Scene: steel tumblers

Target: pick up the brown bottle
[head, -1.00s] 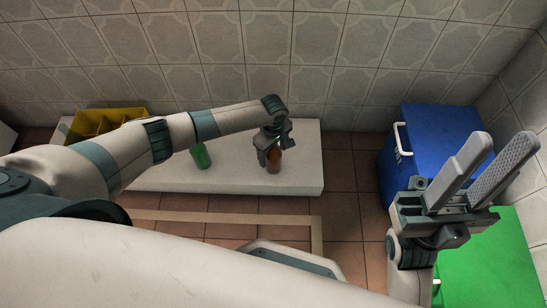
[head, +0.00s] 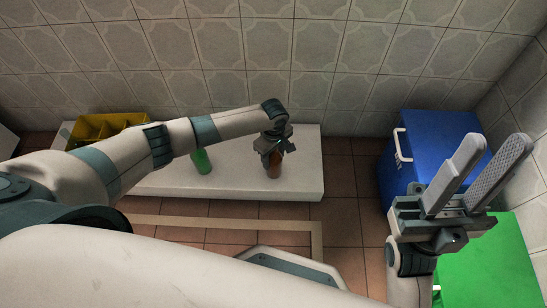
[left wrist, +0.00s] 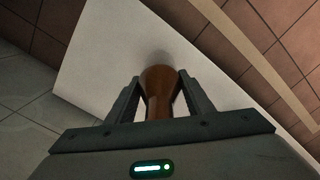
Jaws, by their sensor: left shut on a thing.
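The brown bottle (head: 274,168) stands upright near the right end of the low white table in the head view. My left gripper (head: 271,153) reaches down to it from above and is shut on it. In the left wrist view the brown bottle (left wrist: 159,88) sits between the two fingers of my left gripper (left wrist: 158,95), with a finger on each side of its neck. Whether its base touches the table is hard to tell. My right gripper (head: 476,175) is at the right, its two fingers apart, pointing up and empty.
A green bottle (head: 202,162) stands on the white table (head: 235,184), left of the brown one. A yellow divided crate (head: 92,129) is at the table's left end. A blue cooler (head: 425,140) and a green box (head: 500,265) stand at the right. A tiled wall is behind.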

